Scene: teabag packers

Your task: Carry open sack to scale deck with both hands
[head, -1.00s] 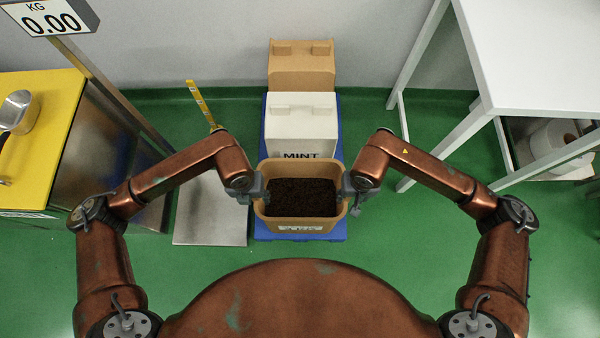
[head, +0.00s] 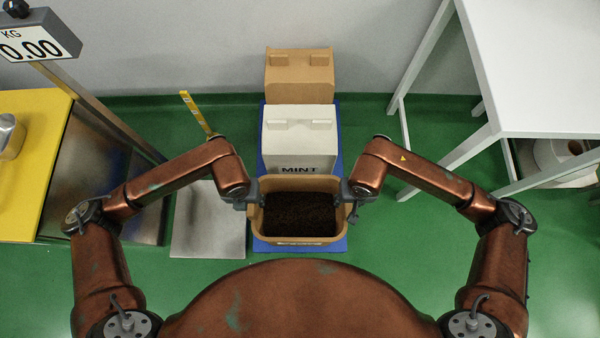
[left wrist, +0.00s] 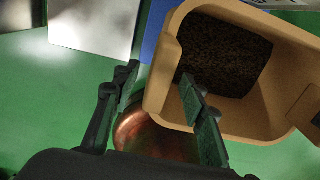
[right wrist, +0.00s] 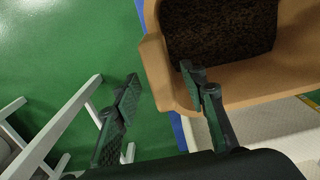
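The open sack (head: 300,241) is a tan, box-like container holding dark loose tea, upright on a blue pallet. My left gripper (head: 253,197) is at its left rim and my right gripper (head: 350,199) at its right rim. In the left wrist view, my left gripper (left wrist: 160,95) is open, one finger outside the sack wall (left wrist: 163,95) and one over its inside. In the right wrist view, my right gripper (right wrist: 162,95) is open likewise around the opposite wall (right wrist: 160,75). Contact cannot be told. The scale deck (head: 208,235) is a bare metal plate on the floor, left of the sack.
A white MINT box (head: 300,145) and a tan box (head: 300,75) stand behind the sack. The scale display (head: 38,42) reads 0.00. A yellow-topped cabinet (head: 35,110) is left and a white table (head: 540,70) right. A yellow-marked strip (head: 197,112) stands behind the deck.

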